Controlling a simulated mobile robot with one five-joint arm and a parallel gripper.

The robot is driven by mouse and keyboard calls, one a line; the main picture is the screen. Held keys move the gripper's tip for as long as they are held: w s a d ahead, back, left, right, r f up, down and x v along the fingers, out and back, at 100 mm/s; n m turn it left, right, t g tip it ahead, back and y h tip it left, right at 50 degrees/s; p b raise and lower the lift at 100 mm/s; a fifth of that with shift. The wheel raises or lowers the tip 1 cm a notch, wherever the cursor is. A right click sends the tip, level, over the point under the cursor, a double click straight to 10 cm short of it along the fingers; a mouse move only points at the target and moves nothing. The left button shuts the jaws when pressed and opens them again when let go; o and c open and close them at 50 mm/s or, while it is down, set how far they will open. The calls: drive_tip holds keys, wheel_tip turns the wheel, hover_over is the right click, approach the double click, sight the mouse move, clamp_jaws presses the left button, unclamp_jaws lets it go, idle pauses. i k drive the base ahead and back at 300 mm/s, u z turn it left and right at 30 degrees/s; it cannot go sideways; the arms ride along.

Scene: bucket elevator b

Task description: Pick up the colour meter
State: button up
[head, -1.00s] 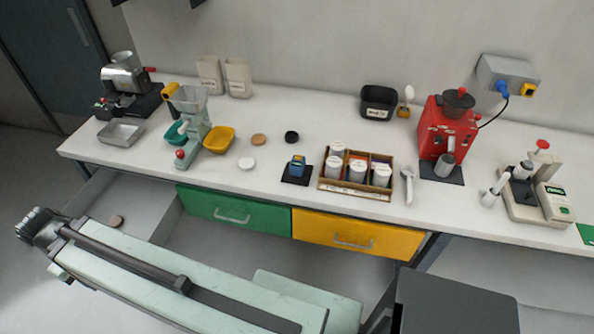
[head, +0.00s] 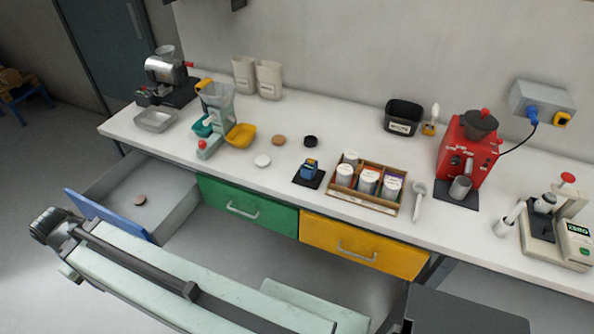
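The small blue device on a black pad (head: 318,181), in the middle of the white counter, appears to be the colour meter (head: 309,168). It stands upright, just left of a wooden box of jars. My arm crosses the lower part of the head view, and its dark end with my gripper (head: 45,226) is at the far left. It is well away from the blue device, in front of the counter and beside the open drawer. The fingers are too small and dark to tell whether they are open or shut.
An open drawer with a blue front (head: 108,216) juts out at the left, holding a brown disc (head: 140,200). The green drawer (head: 246,205) and yellow drawer (head: 362,246) are shut. The wooden box (head: 375,206) stands close right of the device; a dark disc (head: 311,141) lies behind it.

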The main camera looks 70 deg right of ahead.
sight(308, 171)
drive_tip(key=u, duration=1.25)
drive_tip(key=i, duration=2.25)
drive_tip(key=z, duration=4.8)
drive_tip(key=i, duration=1.55)
drive_tip(key=z, duration=0.05)
